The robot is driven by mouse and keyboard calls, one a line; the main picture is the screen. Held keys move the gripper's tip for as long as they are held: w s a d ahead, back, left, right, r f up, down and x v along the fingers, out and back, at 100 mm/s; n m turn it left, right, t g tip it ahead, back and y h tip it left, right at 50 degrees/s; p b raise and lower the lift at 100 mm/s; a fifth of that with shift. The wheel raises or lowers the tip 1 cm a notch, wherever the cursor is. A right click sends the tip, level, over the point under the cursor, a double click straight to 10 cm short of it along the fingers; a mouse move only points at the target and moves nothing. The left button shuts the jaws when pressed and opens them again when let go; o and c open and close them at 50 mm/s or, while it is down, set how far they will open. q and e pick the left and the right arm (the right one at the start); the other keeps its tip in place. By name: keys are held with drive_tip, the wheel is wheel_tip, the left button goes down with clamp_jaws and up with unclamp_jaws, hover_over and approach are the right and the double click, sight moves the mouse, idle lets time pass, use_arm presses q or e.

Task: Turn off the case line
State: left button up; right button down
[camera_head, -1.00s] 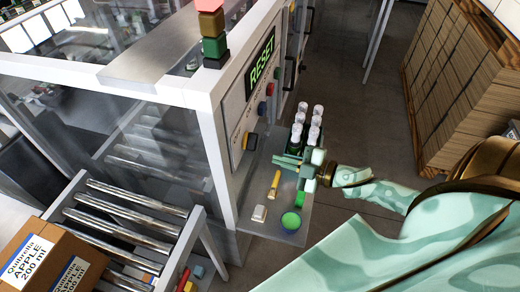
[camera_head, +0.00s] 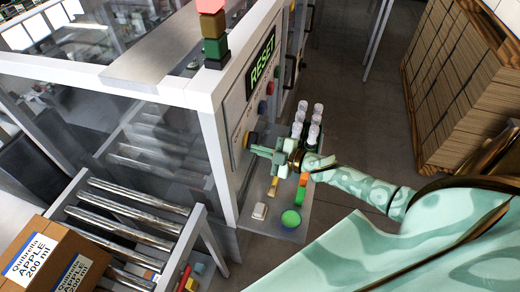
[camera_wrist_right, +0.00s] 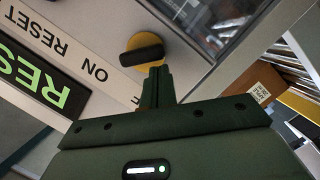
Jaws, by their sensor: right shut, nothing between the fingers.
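The case line's control panel (camera_head: 240,108) has a lit display (camera_head: 263,60) that reads RESET in green. Low on it is a rotary switch (camera_head: 250,140), a black handle on a yellow disc. In the right wrist view the switch (camera_wrist_right: 142,50) shows up close, with a label strip (camera_wrist_right: 75,55) reading RESET and ON; its last word is hidden by my fingers. My right gripper (camera_head: 258,151) is shut and empty, its fingertips (camera_wrist_right: 155,70) just short of the black handle. I cannot tell whether they touch it. My left gripper is out of view.
Below the panel a shelf (camera_head: 293,236) holds white-capped bottles (camera_head: 315,120), a green round button (camera_head: 291,218) and a white block (camera_head: 260,211). A roller conveyor (camera_head: 130,208) with a carton (camera_head: 50,262) is at left. Stacked cardboard (camera_head: 455,85) stands at right.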

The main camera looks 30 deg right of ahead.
drive_tip(key=shift+f, duration=0.1)
drive_tip(key=shift+b, duration=0.35)
drive_tip(key=shift+n, duration=0.4)
drive_tip(key=shift+f+n+t+b, duration=0.2)
drive_tip(key=shift+n+t+b, duration=0.1)
drive_tip(key=shift+b, duration=0.3)
